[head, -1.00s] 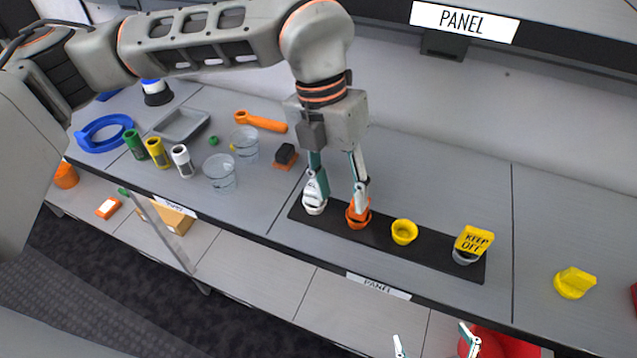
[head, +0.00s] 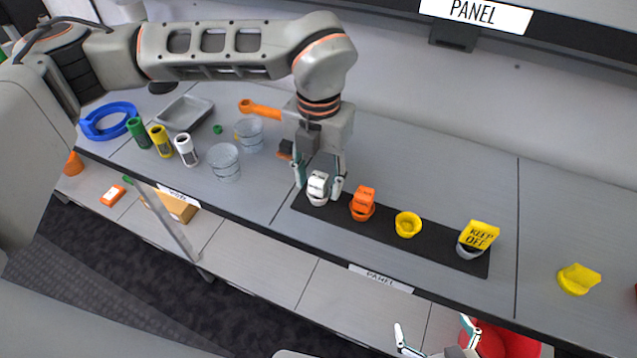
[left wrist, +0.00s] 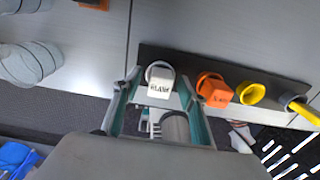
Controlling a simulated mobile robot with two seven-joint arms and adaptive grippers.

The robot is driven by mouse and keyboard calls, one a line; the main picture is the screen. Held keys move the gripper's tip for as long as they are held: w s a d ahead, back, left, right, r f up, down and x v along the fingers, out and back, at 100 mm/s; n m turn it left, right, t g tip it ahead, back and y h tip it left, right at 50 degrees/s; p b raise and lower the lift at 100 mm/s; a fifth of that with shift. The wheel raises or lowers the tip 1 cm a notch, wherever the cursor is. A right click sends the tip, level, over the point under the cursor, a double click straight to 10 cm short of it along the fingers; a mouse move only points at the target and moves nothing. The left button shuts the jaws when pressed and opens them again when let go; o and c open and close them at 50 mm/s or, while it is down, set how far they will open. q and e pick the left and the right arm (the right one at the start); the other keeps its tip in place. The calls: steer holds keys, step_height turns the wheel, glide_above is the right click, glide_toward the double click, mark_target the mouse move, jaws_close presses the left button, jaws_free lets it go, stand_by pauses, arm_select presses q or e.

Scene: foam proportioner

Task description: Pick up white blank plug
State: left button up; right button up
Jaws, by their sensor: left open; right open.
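The white blank plug (head: 318,186) sits in the leftmost place of the black strip (head: 338,216) on the bench. It also shows in the left wrist view (left wrist: 160,78), with "BLANK" lettered on its block. My left gripper (head: 319,190) is open, with one finger on each side of the white plug. In the left wrist view the left gripper (left wrist: 160,92) has its fingers apart around the plug, and I cannot tell if they touch it. My right gripper (head: 438,340) is open and empty at the bottom edge, away from the strip.
An orange plug (head: 363,203) stands just right of the white one. A yellow ring (head: 408,224) and a yellow "KEEP OFF" plug (head: 479,236) are further along the strip. Clear cups (head: 225,162) stand to the left. A yellow knob (head: 578,279) lies at the right.

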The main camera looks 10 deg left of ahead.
arm_select(q)
jaws_close()
